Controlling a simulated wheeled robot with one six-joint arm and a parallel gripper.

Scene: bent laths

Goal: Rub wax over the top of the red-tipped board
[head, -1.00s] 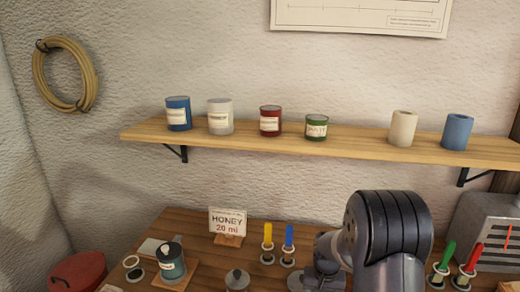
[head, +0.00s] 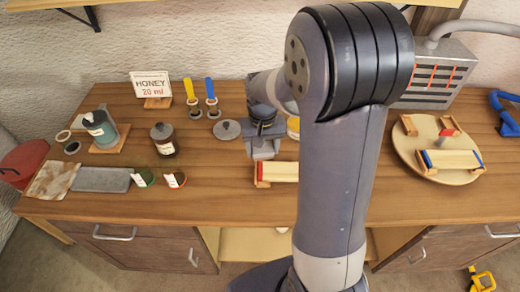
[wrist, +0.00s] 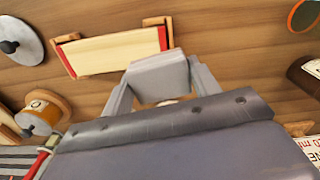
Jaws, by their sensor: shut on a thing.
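The red-tipped board (head: 286,172) is pale and lies on low wooden supports on the bench. My arm hides its right part in the head view. The wrist view shows the whole board (wrist: 112,52), with red at its ends. My gripper (wrist: 160,88) is shut on a pale grey block (wrist: 158,74). In the head view the block (head: 263,147) hangs just behind the board. In the wrist view it is beside the board's red right end. I cannot tell whether it touches anything, or whether it is the wax.
A blue-tipped board (head: 450,160) lies on a round turntable (head: 420,165) at the right. A honey sign (head: 150,87), a dark jar (head: 164,139), a round lid (head: 227,129) and a grey tray (head: 102,180) are on the left. Bare bench lies in front of the red-tipped board.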

